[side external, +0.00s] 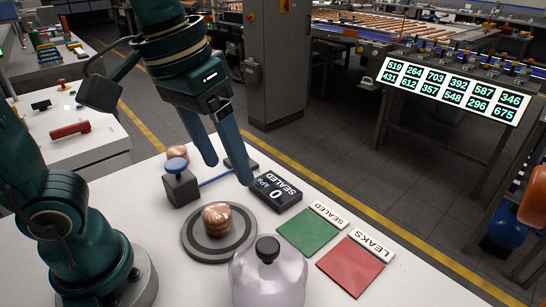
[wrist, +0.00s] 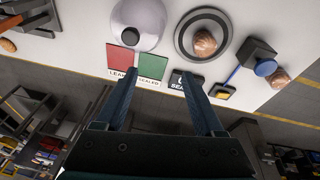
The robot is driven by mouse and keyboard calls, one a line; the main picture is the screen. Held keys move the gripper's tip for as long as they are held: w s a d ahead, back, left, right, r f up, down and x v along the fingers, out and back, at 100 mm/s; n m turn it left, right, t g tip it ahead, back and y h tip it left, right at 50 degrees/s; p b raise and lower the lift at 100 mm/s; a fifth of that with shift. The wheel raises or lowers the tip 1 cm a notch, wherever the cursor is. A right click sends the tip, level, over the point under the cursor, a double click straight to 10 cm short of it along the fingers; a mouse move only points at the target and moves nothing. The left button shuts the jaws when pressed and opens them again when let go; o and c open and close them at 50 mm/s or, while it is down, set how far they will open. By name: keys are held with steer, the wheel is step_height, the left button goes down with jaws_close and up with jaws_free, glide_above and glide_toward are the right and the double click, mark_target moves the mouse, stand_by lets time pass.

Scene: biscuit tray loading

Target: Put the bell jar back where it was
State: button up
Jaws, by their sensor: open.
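The bell jar (side external: 268,280) is a clear, faintly purple dome with a black knob, standing on the white table at the front. In the wrist view the bell jar (wrist: 150,15) is at the top, cut off by the edge. A dark round plate (side external: 190,240) lies just behind and left of it, uncovered, with a copper-coloured wrapped item (side external: 217,219) on it. My gripper (side external: 228,173) is open and empty, above the table behind the plate and near the display. Its two fingers (wrist: 160,77) also show apart in the wrist view.
A display (side external: 276,192) reads 0 hPa SEALED. A grey block with a blue knob (side external: 177,166) and a second copper item (side external: 178,153) stand behind the plate. Green (side external: 307,232) and red (side external: 350,267) mats lie right of the jar, labelled SEALED and LEAKS.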

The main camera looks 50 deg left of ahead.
steer(key=s+a+f+m+t, duration=0.1)
steer(key=s+a+f+t, duration=0.1)
steer(key=a+f, duration=0.3)
steer(key=shift+s+f+m+t+y, duration=0.2)
steer(key=shift+s+m+t+y, duration=0.1)
steer(key=shift+s+t+y, duration=0.15)
